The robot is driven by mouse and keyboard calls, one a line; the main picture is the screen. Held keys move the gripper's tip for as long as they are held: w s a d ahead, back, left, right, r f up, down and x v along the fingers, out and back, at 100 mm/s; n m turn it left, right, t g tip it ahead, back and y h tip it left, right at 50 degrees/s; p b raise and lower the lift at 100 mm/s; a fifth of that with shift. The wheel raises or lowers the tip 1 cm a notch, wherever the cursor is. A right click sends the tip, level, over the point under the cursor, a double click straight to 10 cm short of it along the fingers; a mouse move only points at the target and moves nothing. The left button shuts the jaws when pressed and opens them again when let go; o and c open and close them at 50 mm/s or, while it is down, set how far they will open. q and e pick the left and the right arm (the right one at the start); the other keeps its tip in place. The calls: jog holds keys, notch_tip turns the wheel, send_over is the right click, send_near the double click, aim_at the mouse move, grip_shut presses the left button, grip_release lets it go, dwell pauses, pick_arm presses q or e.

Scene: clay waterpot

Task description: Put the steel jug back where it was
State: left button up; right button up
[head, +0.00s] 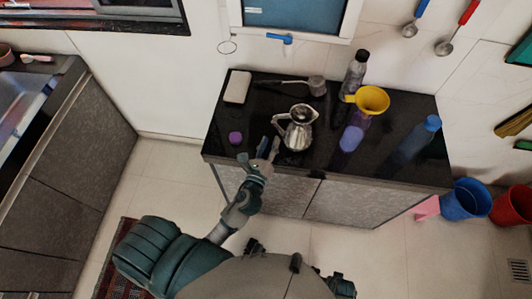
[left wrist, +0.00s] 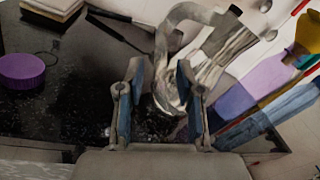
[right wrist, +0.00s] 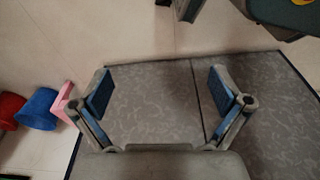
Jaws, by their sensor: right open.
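The steel jug (head: 300,132) stands upright on the black counter top (head: 225,125), with its handle toward the left. My left gripper (head: 268,148) is at the counter's front edge, just in front and to the left of the jug. In the left wrist view the left fingers (left wrist: 160,85) are partly spread. The jug (left wrist: 222,50) shows beyond them, and its curved handle overlaps the gap. I see no finger closed on the handle. My right gripper (right wrist: 162,88) is open and empty, facing the grey cabinet front; its fingers are not clear in the head view.
A purple lid (head: 235,138) lies left of the jug and a ladle (head: 316,85) behind it. A dark bottle (head: 355,72), yellow funnel (head: 372,99), purple bottle (head: 350,140) and blue bottle (head: 410,145) stand to the right. Buckets (head: 464,200) stand on the floor at right.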

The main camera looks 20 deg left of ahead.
pick_arm(q)
jog(key=s, duration=0.2)
jog(key=s+d, duration=0.1)
jog(key=s, duration=0.2)
jog(key=shift+s, duration=0.15)
pick_arm(e)
jog(key=shift+w+r, duration=0.3)
jog(key=shift+r, duration=0.2)
jog(key=shift+w+r, duration=0.3)
jog(key=shift+r, duration=0.2)
jog(key=shift+s, duration=0.2)
pick_arm(q)
jog(key=shift+a, duration=0.2)
pick_arm(e)
jog(key=shift+s+a, duration=0.1)
jog(key=shift+a, duration=0.05)
